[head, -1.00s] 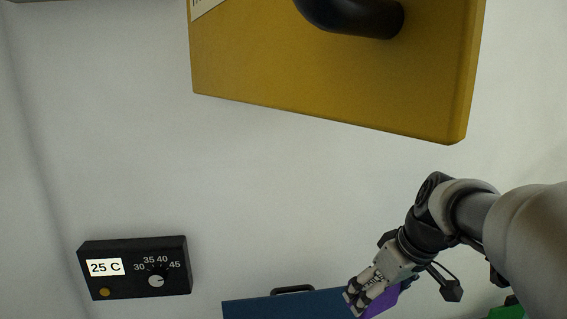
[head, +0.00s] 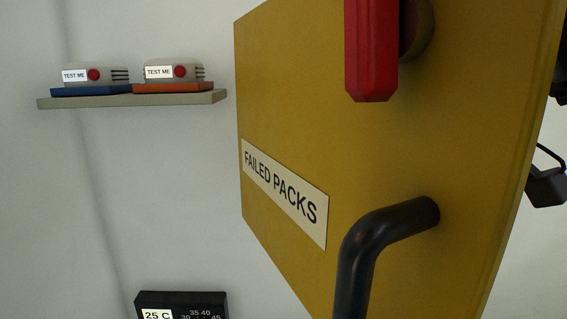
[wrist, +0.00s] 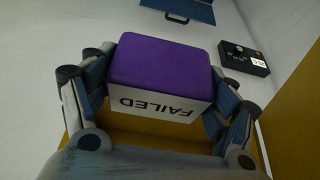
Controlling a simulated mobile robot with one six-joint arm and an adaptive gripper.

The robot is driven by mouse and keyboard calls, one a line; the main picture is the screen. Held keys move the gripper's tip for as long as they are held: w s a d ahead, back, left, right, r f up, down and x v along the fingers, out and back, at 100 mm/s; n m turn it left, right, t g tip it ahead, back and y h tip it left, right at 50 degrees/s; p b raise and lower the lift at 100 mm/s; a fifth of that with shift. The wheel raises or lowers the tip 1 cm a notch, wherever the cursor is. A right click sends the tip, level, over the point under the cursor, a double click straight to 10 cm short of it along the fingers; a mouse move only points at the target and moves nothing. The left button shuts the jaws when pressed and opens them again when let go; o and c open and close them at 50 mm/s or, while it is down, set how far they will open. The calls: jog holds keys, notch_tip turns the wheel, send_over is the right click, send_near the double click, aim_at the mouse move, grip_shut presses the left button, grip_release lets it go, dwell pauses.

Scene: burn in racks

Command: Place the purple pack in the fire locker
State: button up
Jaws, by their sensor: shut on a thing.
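The purple pack (wrist: 160,62) is in the wrist view, with a white face reading FAILED. My gripper (wrist: 163,85) is shut on it, one finger on each side. The fire locker's yellow door (head: 300,110) fills much of the head view, marked FAILED PACKS, with a black bent handle (head: 375,245) and a red latch (head: 371,50). A yellow surface (wrist: 302,105) also shows at the right of the wrist view and beneath the pack. In the head view the door hides the gripper and pack; only bits of my arm show at the right edge. The locker's inside is not clearly visible.
A wall shelf (head: 150,99) at the left carries two TEST ME units on blue and orange bases. A black thermostat box (head: 182,305) reading 25 C is below it; it also shows in the wrist view (wrist: 243,59). A blue panel (wrist: 182,10) is at the wrist view's top.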

jog(key=shift+w+r, duration=0.1)
jog(key=shift+r, duration=0.4)
jog(key=w+p, duration=0.5)
jog(key=w, duration=1.2)
jog(key=shift+w+p, duration=0.2)
jog(key=shift+p, duration=0.2)
jog(key=shift+w, duration=0.2)
jog(key=shift+s+f, duration=0.1)
jog(key=shift+f, duration=0.05)
jog(key=shift+s, duration=0.1)
jog(key=shift+f, duration=0.1)
jog(key=shift+f, duration=0.15)
jog(key=o, duration=1.5)
jog(key=shift+c, duration=0.2)
